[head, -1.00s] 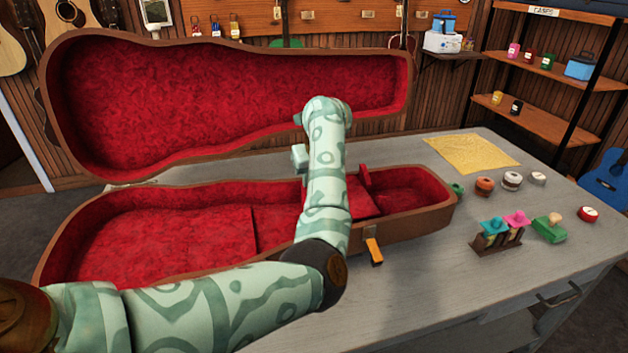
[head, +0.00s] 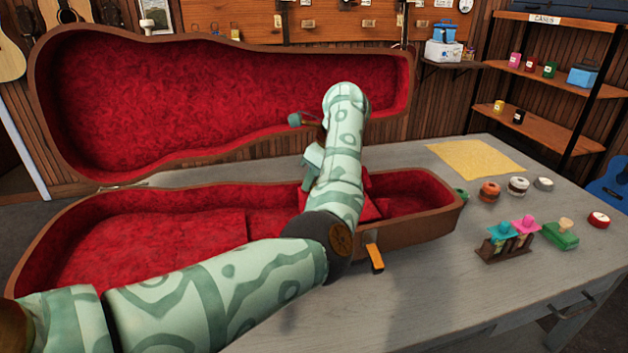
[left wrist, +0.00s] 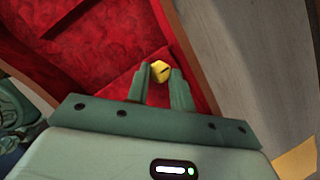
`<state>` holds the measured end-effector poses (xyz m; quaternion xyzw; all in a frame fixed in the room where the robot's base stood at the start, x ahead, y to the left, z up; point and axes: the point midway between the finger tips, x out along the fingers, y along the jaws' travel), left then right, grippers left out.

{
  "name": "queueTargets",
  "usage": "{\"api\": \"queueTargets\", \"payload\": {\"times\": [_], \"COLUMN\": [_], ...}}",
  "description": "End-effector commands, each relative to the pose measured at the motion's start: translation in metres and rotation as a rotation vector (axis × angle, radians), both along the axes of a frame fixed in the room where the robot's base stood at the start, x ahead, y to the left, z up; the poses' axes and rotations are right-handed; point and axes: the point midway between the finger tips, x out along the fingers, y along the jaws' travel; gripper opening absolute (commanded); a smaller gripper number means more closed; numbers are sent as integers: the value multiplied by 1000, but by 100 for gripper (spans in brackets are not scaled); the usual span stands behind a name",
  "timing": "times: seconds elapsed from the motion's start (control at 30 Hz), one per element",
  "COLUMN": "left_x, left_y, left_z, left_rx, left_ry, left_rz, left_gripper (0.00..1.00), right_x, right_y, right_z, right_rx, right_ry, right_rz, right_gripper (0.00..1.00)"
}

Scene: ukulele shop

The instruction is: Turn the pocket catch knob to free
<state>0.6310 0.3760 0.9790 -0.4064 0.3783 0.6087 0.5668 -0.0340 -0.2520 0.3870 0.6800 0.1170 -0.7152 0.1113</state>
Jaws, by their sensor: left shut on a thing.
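The pocket catch knob (left wrist: 161,71) is small and yellow with a dark line on its face. It sits on the red pocket lid (left wrist: 122,88) inside the open ukulele case (head: 415,234). In the left wrist view, my left gripper (left wrist: 160,76) has a finger on each side of the knob and is shut on it. In the head view, my left arm hides the knob and the fingertips; part of the hand shows behind the forearm. My right gripper is in neither view.
The raised case lid (head: 220,95) stands behind my left arm. A yellow cloth (head: 475,159), several small round pots, a rack (head: 505,247) with pink and teal tops and a green block (head: 562,236) are on the right of the grey table (head: 430,300). The front table area is clear.

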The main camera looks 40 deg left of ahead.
Motion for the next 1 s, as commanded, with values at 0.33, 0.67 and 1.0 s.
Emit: {"api": "queueTargets", "payload": {"times": [0.33, 0.67, 1.0], "left_x": [0, 0, 1], "left_y": [-1, -1, -3], "left_z": [-1, -1, 7], "left_rx": [-4, -4, -2], "left_ry": [1, 0, -1], "left_rz": [23, 22, 21], "left_gripper": [0, 45, 45], "right_x": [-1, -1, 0], "right_y": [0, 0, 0], "right_z": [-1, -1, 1], "right_rx": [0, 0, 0], "right_ry": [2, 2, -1], "right_rz": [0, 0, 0], "right_gripper": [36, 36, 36]}}
